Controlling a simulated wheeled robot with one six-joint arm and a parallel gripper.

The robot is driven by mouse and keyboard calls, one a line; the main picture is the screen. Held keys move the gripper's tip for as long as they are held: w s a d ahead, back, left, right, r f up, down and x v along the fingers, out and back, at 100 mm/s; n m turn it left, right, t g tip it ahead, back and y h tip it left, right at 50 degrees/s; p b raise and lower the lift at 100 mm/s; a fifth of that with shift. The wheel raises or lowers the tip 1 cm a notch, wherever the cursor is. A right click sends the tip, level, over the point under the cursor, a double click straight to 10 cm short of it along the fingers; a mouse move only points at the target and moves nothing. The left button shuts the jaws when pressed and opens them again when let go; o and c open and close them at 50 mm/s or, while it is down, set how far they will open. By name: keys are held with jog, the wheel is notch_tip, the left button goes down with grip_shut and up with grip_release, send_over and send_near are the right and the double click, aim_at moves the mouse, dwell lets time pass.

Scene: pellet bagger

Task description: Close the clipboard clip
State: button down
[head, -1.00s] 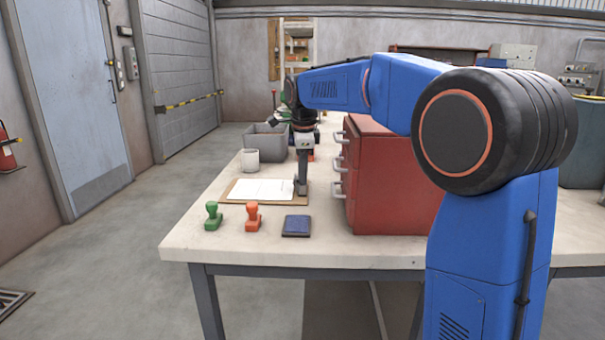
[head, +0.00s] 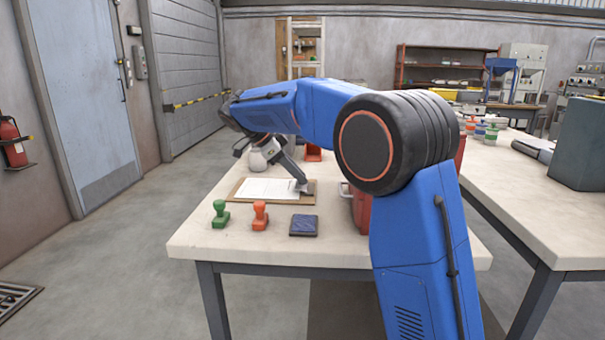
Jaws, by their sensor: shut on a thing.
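The brown clipboard (head: 234,197) lies flat on the table with white paper (head: 265,189) on it. Its clip (head: 304,187) is at the right end, small and mostly covered by my gripper. My gripper (head: 301,186) reaches down at a slant from the upper left, with its fingertips at the clip. It is shut on the clip. The picture is too small to tell how far the clip is open.
On the table (head: 230,245) in front of the clipboard stand a green stamp (head: 220,214) and an orange stamp (head: 260,215), with a dark blue ink pad (head: 304,225) to their right. A red drawer cabinet (head: 361,208) is mostly hidden behind my arm. The front left tabletop is clear.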

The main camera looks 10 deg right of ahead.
jog(key=shift+w+a+f+n+g+h, duration=0.1)
jog(key=shift+a+f+n+g+h, duration=0.2)
jog(key=shift+h, duration=0.65)
jog(key=shift+w+a+f+g+h, duration=0.1)
jog(key=shift+a+f+h, duration=0.3)
jog(key=shift+h, duration=0.55)
jog(key=c, duration=1.7)
grip_release()
jog(key=shift+o, duration=0.2)
